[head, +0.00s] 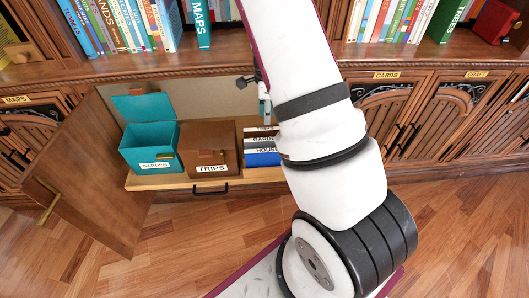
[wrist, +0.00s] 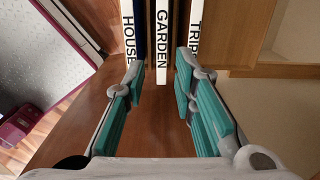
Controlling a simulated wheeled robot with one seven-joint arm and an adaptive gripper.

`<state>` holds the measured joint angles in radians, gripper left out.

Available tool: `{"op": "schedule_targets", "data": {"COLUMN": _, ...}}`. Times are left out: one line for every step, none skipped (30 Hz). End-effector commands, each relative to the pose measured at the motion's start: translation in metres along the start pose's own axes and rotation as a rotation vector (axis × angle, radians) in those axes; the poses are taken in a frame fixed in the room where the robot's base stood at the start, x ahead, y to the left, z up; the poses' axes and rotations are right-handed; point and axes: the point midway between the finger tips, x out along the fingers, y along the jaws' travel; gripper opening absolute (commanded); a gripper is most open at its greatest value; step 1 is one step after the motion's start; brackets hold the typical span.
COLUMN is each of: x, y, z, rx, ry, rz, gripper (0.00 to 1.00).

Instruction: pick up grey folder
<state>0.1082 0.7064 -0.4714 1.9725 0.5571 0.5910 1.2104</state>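The GARDEN spine lies in line with the gap. Nothing is held. In the head view my arm hides part of the folders.
A teal open-lidded GARDEN box (head: 150,155) and a brown TRIPS box (head: 209,158) stand left of the folders on the shelf (head: 160,181). An open cabinet door (head: 88,178) stands at the left. Books line the shelf above. The wooden floor in front is clear.

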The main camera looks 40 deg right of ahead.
Motion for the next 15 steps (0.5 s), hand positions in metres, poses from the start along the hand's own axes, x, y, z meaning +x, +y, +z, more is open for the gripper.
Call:
{"op": "schedule_targets", "data": {"x": 0.007, "y": 0.000, "z": -0.001, "rx": 0.004, "ry": 0.002, "rz": 0.002, "gripper": 0.25}}
{"op": "schedule_targets", "data": {"x": 0.011, "y": 0.000, "z": -0.001, "rx": 0.004, "ry": 0.002, "rz": 0.003, "gripper": 0.25}}
{"op": "schedule_targets", "data": {"x": 0.017, "y": 0.000, "z": -0.001, "rx": 0.005, "ry": 0.002, "rz": 0.004, "gripper": 0.25}}
{"op": "schedule_targets", "data": {"x": 0.023, "y": 0.000, "z": -0.001, "rx": 0.005, "ry": 0.001, "rz": 0.004, "gripper": 0.25}}
{"op": "schedule_targets", "data": {"x": 0.029, "y": 0.000, "z": -0.001, "rx": 0.005, "ry": 0.001, "rz": 0.004, "gripper": 0.25}}
{"op": "schedule_targets", "data": {"x": 0.037, "y": 0.001, "z": -0.001, "rx": 0.004, "ry": 0.001, "rz": 0.005, "gripper": 0.25}}
{"op": "schedule_targets", "data": {"x": 0.043, "y": 0.000, "z": -0.001, "rx": 0.003, "ry": 0.002, "rz": 0.004, "gripper": 0.25}}
{"op": "schedule_targets", "data": {"x": 0.048, "y": 0.000, "z": -0.001, "rx": 0.003, "ry": 0.001, "rz": 0.004, "gripper": 0.25}}
{"op": "schedule_targets", "data": {"x": 0.056, "y": 0.001, "z": -0.001, "rx": 0.004, "ry": 0.001, "rz": 0.005, "gripper": 0.25}}
{"op": "schedule_targets", "data": {"x": 0.061, "y": 0.000, "z": -0.001, "rx": 0.004, "ry": 0.001, "rz": 0.004, "gripper": 0.25}}
{"op": "schedule_targets", "data": {"x": 0.065, "y": 0.000, "z": -0.001, "rx": 0.003, "ry": 0.001, "rz": 0.004, "gripper": 0.25}}
{"op": "schedule_targets", "data": {"x": 0.070, "y": 0.000, "z": 0.000, "rx": 0.001, "ry": 0.000, "rz": 0.004, "gripper": 0.25}}
{"op": "schedule_targets", "data": {"x": 0.074, "y": 0.000, "z": 0.000, "rx": 0.001, "ry": 0.001, "rz": 0.003, "gripper": 0.25}}
{"op": "schedule_targets", "data": {"x": 0.077, "y": 0.000, "z": -0.001, "rx": 0.001, "ry": 0.001, "rz": 0.003, "gripper": 0.25}}
{"op": "schedule_targets", "data": {"x": 0.080, "y": 0.000, "z": -0.001, "rx": 0.002, "ry": 0.001, "rz": 0.002, "gripper": 0.25}}
